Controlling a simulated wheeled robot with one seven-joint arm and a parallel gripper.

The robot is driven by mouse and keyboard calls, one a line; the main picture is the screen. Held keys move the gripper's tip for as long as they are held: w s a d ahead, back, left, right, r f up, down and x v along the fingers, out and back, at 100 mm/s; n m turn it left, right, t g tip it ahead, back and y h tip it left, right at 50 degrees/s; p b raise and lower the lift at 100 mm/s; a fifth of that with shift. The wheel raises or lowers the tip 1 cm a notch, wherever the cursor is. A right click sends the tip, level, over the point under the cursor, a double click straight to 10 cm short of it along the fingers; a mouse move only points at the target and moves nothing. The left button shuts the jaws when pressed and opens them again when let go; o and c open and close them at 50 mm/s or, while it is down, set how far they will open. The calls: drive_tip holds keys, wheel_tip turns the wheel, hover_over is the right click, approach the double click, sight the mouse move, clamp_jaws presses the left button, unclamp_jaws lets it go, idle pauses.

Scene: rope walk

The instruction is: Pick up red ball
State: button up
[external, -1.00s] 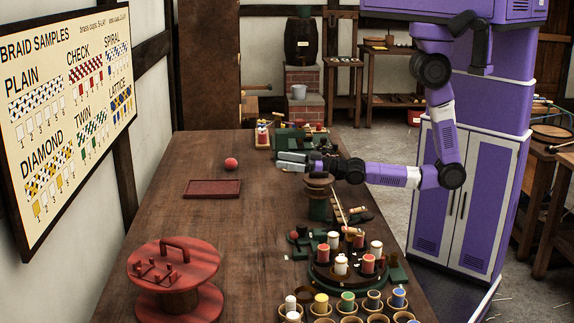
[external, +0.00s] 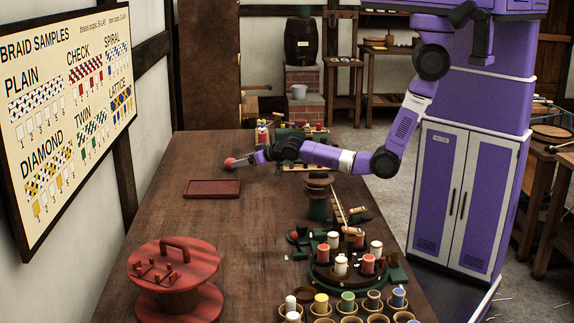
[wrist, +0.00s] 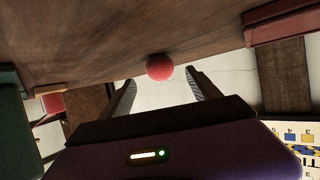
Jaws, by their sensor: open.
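The red ball (external: 230,163) rests on the brown table (external: 190,228), behind the shallow red tray. In the wrist view the ball (wrist: 160,67) lies just beyond the fingertips, roughly centred between them. My gripper (external: 238,162) reaches in from the right, low over the table, with its tips right at the ball. In the wrist view my gripper (wrist: 158,78) has its two fingers apart with clear space between them. I cannot tell whether a finger touches the ball.
The red tray (external: 212,189) lies in front of the ball. A red reel (external: 174,262) stands at the front left. A round bobbin stand (external: 347,275) and several cups of coloured spools are at the front right. The table left of the ball is clear.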

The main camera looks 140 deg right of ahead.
sight(233, 160)
drive_tip(key=shift+x, duration=2.7)
drive_tip(key=shift+r, duration=0.1)
drive_tip(key=c, duration=1.4)
drive_tip(key=shift+r, duration=0.1)
